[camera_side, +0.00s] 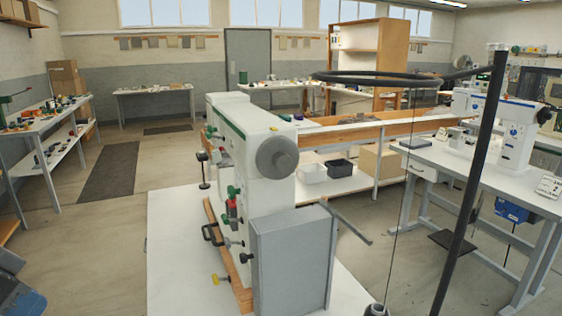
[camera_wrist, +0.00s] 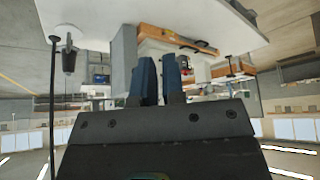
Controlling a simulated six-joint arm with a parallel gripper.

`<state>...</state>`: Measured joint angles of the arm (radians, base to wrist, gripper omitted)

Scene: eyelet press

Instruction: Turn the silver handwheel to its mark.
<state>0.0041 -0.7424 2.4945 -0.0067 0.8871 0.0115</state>
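The silver handwheel (camera_side: 277,157) is a grey disc on the near end of the white press head (camera_side: 235,130) in the side view. It stands clear, with nothing touching it. No mark can be made out on or beside it. My gripper (camera_wrist: 159,58) shows only in the wrist view, as two blue fingers with a narrow gap between them and nothing visible held. I cannot make out the handwheel in the wrist view, and the fingers hide part of the press there.
A grey box (camera_side: 292,258) stands below the handwheel on the white table (camera_side: 175,260). A dark pole (camera_side: 470,190) with a ring rises at the right. Black and red knobs stick out on the press's left side.

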